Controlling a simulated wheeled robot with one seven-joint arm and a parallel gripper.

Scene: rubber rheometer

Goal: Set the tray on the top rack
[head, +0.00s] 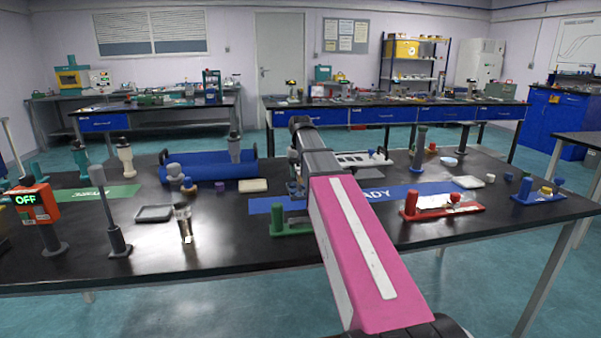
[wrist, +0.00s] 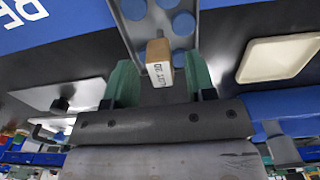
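A grey tray with blue round discs (wrist: 132,35) lies at the top middle of the wrist view. A small brown block with a white printed label (wrist: 158,62) stands at its near end. My gripper (wrist: 160,82) has its two green fingers apart, one on each side of the block, with a visible gap on both sides. In the head view my pink and grey arm reaches over the bench and hides most of this tray; my gripper (head: 296,182) shows only partly there. I cannot make out with certainty which thing is the top rack.
A cream dish (head: 253,186) and a blue carrier (head: 213,172) lie left of my arm. A white plate with dark parts (head: 362,158) is behind it. A red-based stand (head: 443,208) and a green-based piece (head: 290,229) are close by. The front left bench is partly clear.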

